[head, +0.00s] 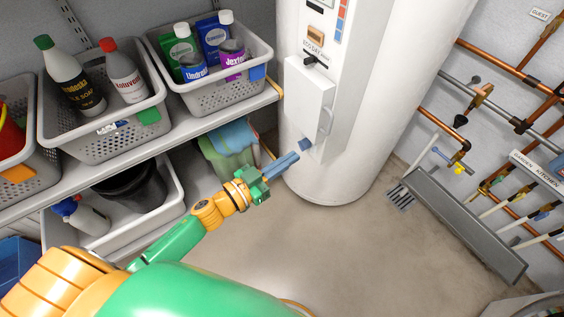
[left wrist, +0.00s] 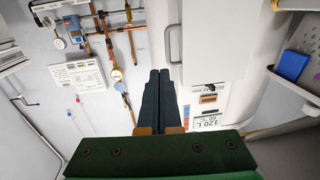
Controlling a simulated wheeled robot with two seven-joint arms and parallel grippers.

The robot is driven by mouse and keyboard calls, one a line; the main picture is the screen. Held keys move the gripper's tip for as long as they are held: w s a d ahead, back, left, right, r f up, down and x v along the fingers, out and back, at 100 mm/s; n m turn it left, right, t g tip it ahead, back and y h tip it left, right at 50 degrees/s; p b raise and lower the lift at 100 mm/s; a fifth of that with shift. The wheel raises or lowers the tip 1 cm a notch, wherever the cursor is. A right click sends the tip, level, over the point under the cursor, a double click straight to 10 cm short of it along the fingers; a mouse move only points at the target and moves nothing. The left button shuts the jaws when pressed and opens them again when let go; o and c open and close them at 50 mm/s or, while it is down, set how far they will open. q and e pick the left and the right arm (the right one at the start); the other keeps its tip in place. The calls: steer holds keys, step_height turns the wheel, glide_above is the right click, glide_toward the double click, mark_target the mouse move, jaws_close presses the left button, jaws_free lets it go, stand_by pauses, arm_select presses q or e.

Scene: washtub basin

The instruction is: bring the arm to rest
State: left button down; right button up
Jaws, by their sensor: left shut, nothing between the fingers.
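My left arm comes in from the lower left of the head view, green and orange. My left gripper (head: 285,163) has its blue fingers together and holds nothing. It is in front of the white cylindrical water heater (head: 330,180), below the white box on the heater's front. I cannot tell whether the fingertips touch the heater. In the left wrist view the two dark fingers (left wrist: 161,95) lie side by side, closed. My right gripper does not show in either view.
A shelf (head: 210,125) on the left bears grey baskets of bottles (head: 125,78) and cans. A white tub (head: 175,205) stands below it. Copper pipes (head: 500,70) and valves line the right wall, above a grey channel (head: 460,225). The floor (head: 330,250) between is clear.

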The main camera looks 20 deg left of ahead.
arm_select(q)
steer(key=s+a+f+n+g+y+p, duration=0.2)
steer(key=s+a+f+g+y+p, duration=0.25)
steer(key=f, duration=0.55)
steer(key=s+a+f+n+g+y+p, duration=0.1)
steer(key=s+a+f+n+y+p, duration=0.1)
steer(key=s+a+f+y, duration=0.45)
steer(key=s+d+f+g+p, duration=0.1)
steer(key=s+f+g, duration=0.1)
steer(key=s, duration=0.5)
steer(key=s+d+f+g, duration=0.1)
steer(key=s+f+g, duration=0.2)
steer(key=s+f, duration=0.2)
steer(key=s+d+f+g+h+p, duration=0.1)
steer(key=s+f+g, duration=0.2)
steer(key=s, duration=0.8)
steer(key=shift+s+d+f+p, duration=0.2)
steer(key=shift+f+p, duration=0.15)
steer(key=shift+f, duration=0.15)
steer(key=shift+w+g, duration=0.15)
steer(key=shift+g, duration=0.1)
